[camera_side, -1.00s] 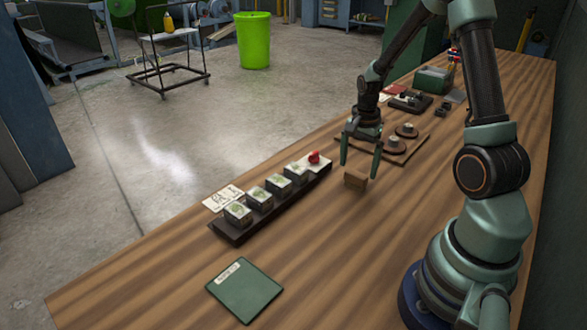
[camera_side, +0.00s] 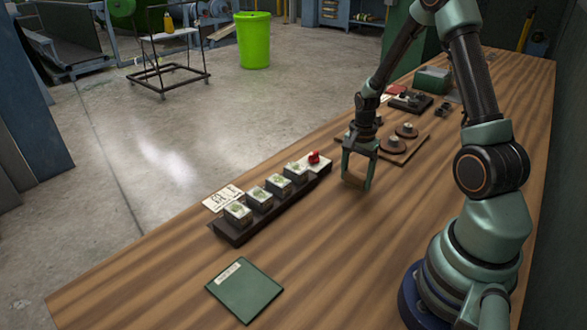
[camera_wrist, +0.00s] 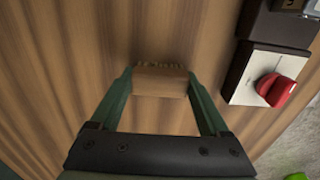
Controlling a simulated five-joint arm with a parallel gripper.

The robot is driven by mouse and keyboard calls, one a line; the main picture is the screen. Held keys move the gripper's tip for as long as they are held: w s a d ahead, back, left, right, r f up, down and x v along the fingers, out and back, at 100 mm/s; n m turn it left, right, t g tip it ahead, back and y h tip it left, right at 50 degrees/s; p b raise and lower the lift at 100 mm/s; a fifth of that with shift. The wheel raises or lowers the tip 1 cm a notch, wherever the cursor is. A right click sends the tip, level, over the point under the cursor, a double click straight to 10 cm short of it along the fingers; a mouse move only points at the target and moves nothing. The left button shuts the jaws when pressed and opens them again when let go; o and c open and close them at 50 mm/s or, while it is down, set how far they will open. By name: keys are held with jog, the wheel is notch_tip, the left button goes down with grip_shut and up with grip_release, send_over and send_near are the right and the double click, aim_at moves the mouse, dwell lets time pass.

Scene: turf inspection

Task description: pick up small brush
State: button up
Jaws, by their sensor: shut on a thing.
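The small brush (camera_wrist: 160,82) is a light brown wooden block with a row of pale bristles along its far edge in the wrist view. My gripper (camera_wrist: 162,86) is shut on it, with one green finger against each end. In the side view my gripper (camera_side: 357,182) reaches down to the wooden table, and the brush (camera_side: 355,172) shows between the fingers. The brush is at or very near the table top; I cannot tell whether it touches.
A dark rack (camera_side: 230,232) with several sample blocks and a red knob (camera_side: 314,158) stands to the left. A board with round brown pieces (camera_side: 399,146) lies behind my gripper. A green folder (camera_side: 244,290) lies at the front. Table between folder and gripper is clear.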

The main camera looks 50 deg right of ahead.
aim_at(357, 174)
jog(key=shift+r, duration=0.1)
notch_tip(357, 174, up, 20)
dwell(0.5)
